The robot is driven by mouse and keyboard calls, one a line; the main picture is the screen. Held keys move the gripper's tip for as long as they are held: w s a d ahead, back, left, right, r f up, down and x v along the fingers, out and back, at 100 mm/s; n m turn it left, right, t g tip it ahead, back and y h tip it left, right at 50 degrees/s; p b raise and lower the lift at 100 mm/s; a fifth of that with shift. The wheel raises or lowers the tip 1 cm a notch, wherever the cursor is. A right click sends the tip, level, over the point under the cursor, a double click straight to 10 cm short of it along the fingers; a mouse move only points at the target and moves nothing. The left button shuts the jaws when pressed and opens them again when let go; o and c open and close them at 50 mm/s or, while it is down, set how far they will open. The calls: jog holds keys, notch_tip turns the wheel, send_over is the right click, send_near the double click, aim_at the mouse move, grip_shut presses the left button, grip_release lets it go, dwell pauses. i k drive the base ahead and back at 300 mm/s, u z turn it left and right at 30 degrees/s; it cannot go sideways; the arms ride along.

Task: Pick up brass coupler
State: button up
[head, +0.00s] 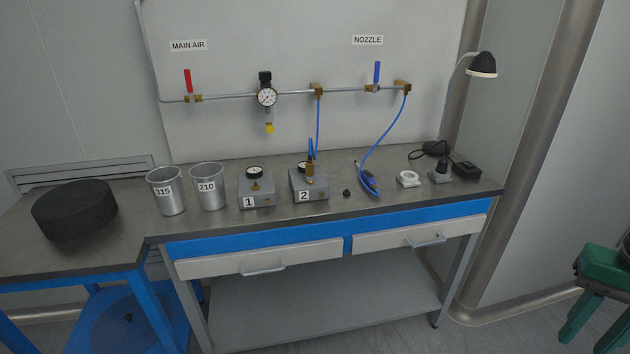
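A brass coupler (310,174) stands upright on top of the grey box labelled 2 (310,195) on the bench. A blue hose (317,130) hangs from a brass fitting on the wall pipe and comes down to the coupler. The coupler's lower end meets the box top, partly in front of a small gauge (301,166); whether it is seated there is too small to tell. The similar box labelled 1 (256,199) to its left has a gauge and a short brass fitting. My gripper does not show in the head view.
Metal cups labelled 315 (166,204) and 210 (208,199) stand left of the boxes, with a black round block (75,222) farther left. Right are a small black piece (346,193), a blue tool (368,183), a white ring (408,179) and a lamp (482,65). The front bench edge is clear.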

aim_at(310, 168)
jog(key=k, duration=1)
jog(key=u, duration=0.4)
jog(key=i, duration=2.15)
jog(key=z, duration=0.45)
